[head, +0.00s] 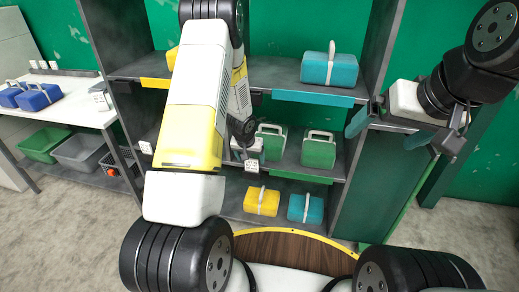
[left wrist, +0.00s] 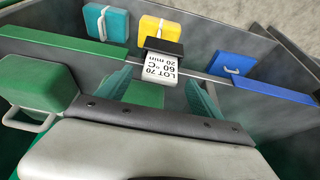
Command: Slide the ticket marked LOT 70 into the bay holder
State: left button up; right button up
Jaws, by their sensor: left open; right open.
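The white ticket (left wrist: 160,68) reads LOT 70, 20 min, 60 °C in the left wrist view. One end meets a black holder (left wrist: 165,46) on the shelf edge; how deep it sits is unclear. The ticket also shows small in the head view (head: 252,166), at the middle bay's front. My left gripper (left wrist: 162,92) is open, its teal fingers apart on either side of the ticket with visible gaps. In the head view, my left arm partly hides that gripper. My right gripper (head: 388,130) is open and empty at the rack's right side.
Green cases (head: 319,150) stand on the middle shelf. Yellow (head: 262,200) and teal (head: 306,208) cases sit below, and a teal case (head: 330,68) above. A white table (head: 70,100) at left holds blue cases (head: 38,97), with bins (head: 80,152) underneath.

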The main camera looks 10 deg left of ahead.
pick_arm(q)
jog(key=s+r+t, duration=0.1)
jog(key=s+r, duration=0.5)
jog(key=r, duration=0.7)
jog(key=s+r, duration=0.5)
jog(key=r, duration=0.8)
jog(key=s+d+r, duration=0.1)
jog(key=s+r, duration=0.2)
jog(key=s, duration=0.3)
jog(key=s+d+r+h, duration=0.1)
jog(key=s+d+r, duration=0.1)
jog(key=s+r, duration=0.2)
jog(key=s+d+r+h, duration=0.1)
jog(key=s+r, duration=0.3)
jog(key=s, duration=0.6)
jog(key=shift+s+d+t, duration=0.15)
jog(key=shift+d+t, duration=0.15)
jog(key=shift+d, duration=0.1)
